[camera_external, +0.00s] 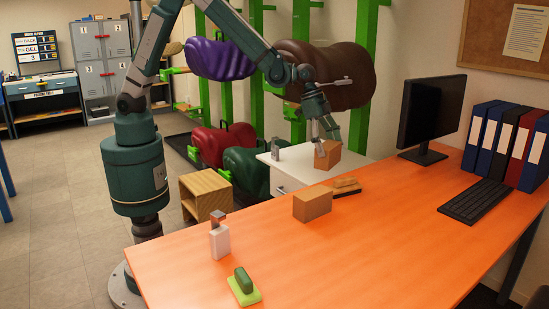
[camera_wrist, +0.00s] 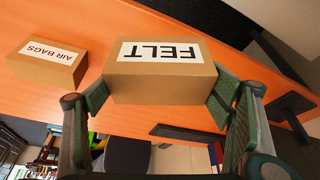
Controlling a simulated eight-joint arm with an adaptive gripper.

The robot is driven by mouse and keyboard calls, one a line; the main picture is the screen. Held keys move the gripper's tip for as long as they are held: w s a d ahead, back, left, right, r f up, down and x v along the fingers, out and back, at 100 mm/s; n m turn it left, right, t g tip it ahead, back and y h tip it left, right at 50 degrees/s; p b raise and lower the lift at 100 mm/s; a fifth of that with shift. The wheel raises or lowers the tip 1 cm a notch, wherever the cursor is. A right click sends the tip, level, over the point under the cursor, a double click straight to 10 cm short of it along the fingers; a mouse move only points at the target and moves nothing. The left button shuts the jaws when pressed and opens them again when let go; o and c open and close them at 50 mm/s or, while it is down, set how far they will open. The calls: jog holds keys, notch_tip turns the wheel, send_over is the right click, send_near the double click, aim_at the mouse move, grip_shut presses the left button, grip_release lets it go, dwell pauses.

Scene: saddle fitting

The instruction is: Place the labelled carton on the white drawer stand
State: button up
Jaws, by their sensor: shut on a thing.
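A brown carton labelled FELT (camera_wrist: 162,76) is gripped between the two fingers of my gripper (camera_wrist: 158,98) in the wrist view. In the external view this carton (camera_external: 327,155) hangs below my gripper (camera_external: 326,137), near the back right of the white drawer stand (camera_external: 296,173). I cannot tell whether its underside touches the stand top. Its label does not show in the external view. A second brown carton (camera_external: 312,204) sits on the orange desk; in the wrist view a carton labelled AIR BAGS (camera_wrist: 47,63) lies on the orange surface.
A small grey-and-white object (camera_external: 276,151) stands on the stand's left part. A wooden-handled brush (camera_external: 346,187) lies at the desk edge beside the stand.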

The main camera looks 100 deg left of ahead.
jog(key=s+a+f+n+y+b, duration=0.1)
jog(key=s+a+f+n+b, duration=0.1)
jog(key=s+a+f, duration=0.8)
jog(key=s+a+f+n+b, duration=0.1)
jog(key=s+a+f+b, duration=0.1)
jog(key=s+a+f, duration=0.85)
jog(key=s+a+r+n+p, duration=0.1)
jog(key=s+a+p, duration=0.1)
jog(key=a, duration=2.4)
jog(key=shift+a+n+y+p, duration=0.3)
jog(key=shift+a+y+p, duration=0.05)
jog(key=shift+a+y, duration=0.05)
jog(key=shift+w+a, duration=0.1)
jog(key=w+a+b, duration=0.2)
jog(key=w+a, duration=0.9)
jog(key=w, duration=0.1)
jog(key=shift+a, duration=0.4)
jog(key=shift+w+a+f+b, duration=0.2)
jog(key=shift+f+b, duration=0.2)
jog(key=shift+f, duration=0.45)
jog(key=shift+w+a+f+b, duration=0.15)
jog(key=shift+f+b, duration=0.2)
jog(key=shift+f, duration=0.5)
